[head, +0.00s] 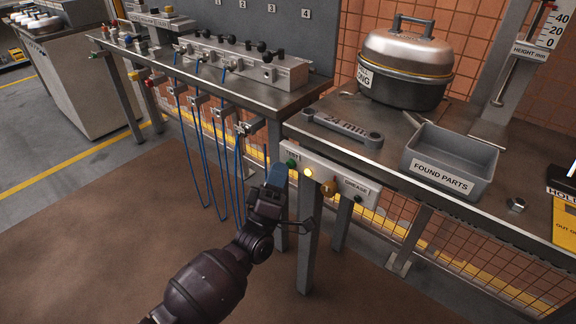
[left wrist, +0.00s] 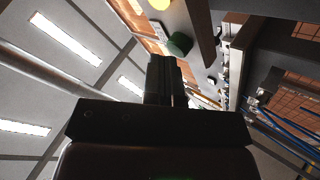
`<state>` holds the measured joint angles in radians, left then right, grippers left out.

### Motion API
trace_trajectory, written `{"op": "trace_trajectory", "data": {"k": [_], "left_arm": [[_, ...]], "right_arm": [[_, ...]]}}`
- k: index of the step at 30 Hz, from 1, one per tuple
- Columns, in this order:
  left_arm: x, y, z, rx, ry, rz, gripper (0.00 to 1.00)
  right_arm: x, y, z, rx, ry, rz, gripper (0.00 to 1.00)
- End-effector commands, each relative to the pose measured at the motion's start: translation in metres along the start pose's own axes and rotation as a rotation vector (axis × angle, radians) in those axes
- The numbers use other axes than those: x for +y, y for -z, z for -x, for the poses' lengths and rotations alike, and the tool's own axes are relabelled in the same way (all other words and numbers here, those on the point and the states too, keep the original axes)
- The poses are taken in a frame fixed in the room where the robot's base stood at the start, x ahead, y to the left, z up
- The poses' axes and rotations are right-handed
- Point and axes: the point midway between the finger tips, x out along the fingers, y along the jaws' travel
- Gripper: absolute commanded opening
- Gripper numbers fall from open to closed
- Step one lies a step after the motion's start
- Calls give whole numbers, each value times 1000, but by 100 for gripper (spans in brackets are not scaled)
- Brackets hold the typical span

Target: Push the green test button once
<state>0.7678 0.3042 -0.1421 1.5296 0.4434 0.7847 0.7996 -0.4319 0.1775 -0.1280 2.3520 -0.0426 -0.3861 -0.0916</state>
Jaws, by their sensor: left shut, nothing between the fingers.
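The green test button (head: 291,162) sits on the pale panel (head: 330,178) along the bench's front edge, under the TEST label, left of a lit yellow lamp (head: 308,172). My left gripper (head: 277,172) is shut and empty, its fingertips just left of and below the button in the head view. In the left wrist view the button (left wrist: 180,43) shows just beyond and right of the shut fingers (left wrist: 164,68), with the lamp (left wrist: 159,4) above it. I cannot tell whether the fingertips touch the button. My right gripper is not in view.
On the same panel are a brass-coloured knob (head: 328,188) and a dark GREASE button (head: 358,199). The bench carries a grey FOUND PARTS tray (head: 452,178), a grey wrench-like tool (head: 343,128) and a lidded pot (head: 404,85). Blue hoses (head: 205,160) hang at the left bench.

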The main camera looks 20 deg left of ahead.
Motion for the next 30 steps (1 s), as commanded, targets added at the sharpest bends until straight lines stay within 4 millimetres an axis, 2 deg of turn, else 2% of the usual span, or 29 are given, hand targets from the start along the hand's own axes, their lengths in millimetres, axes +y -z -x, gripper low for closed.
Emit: {"op": "trace_trajectory", "data": {"k": [17, 30], "left_arm": [[0, -1, -1, 0, 0, 0, 0], [9, 8, 10, 0, -1, -1, 0]], "right_arm": [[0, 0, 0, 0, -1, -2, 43], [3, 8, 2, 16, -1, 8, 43]]}}
